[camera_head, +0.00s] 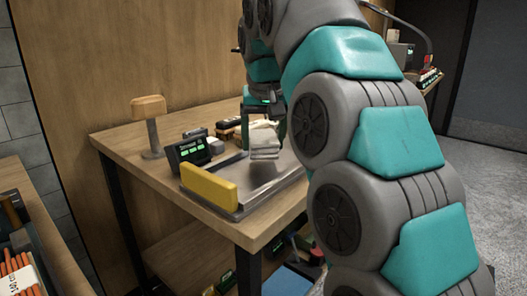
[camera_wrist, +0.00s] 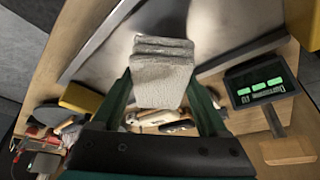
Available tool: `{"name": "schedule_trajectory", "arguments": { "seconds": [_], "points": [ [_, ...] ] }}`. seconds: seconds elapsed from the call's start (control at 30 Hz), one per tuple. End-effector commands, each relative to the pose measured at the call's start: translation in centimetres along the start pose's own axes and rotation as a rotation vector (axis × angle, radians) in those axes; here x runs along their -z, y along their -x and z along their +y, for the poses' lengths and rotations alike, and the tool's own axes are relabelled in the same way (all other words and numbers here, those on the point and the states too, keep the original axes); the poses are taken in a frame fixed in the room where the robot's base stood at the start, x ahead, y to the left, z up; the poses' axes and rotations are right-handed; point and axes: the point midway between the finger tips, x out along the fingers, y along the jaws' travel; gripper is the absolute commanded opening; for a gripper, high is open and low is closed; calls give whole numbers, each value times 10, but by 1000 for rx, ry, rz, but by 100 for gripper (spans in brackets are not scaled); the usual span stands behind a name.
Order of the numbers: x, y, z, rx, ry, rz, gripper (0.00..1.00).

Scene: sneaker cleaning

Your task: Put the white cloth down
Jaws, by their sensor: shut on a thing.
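The white cloth (camera_head: 264,141) is a folded, layered, light grey-white pad. My gripper (camera_head: 264,112) is shut on it and holds it over the grey metal tray (camera_head: 283,184) on the wooden table. A dark shadow lies on the tray below the cloth, and the cloth appears to be a little above the tray floor. In the wrist view the cloth (camera_wrist: 161,78) sits between the two green fingers of my gripper (camera_wrist: 160,88). My arm hides the right part of the tray in the head view.
A yellow block (camera_head: 208,187) stands at the tray's front-left edge. A device with a green-lit display (camera_head: 188,152) stands left of the tray, with a wood-topped stand (camera_head: 149,122) farther left. Small items (camera_head: 228,128) lie behind the tray. Bare tabletop (camera_head: 150,172) shows at the front left.

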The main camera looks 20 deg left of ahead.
Motion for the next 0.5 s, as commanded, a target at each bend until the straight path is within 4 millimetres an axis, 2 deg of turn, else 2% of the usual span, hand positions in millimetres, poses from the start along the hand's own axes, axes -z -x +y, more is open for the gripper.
{"name": "schedule_trajectory", "arguments": {
  "seconds": [0.23, 0.5],
  "points": [
    [6, -2, -1, 1, 0, 2, 13],
    [-1, -16, 0, 0, 1, -1, 13]
  ]
}}
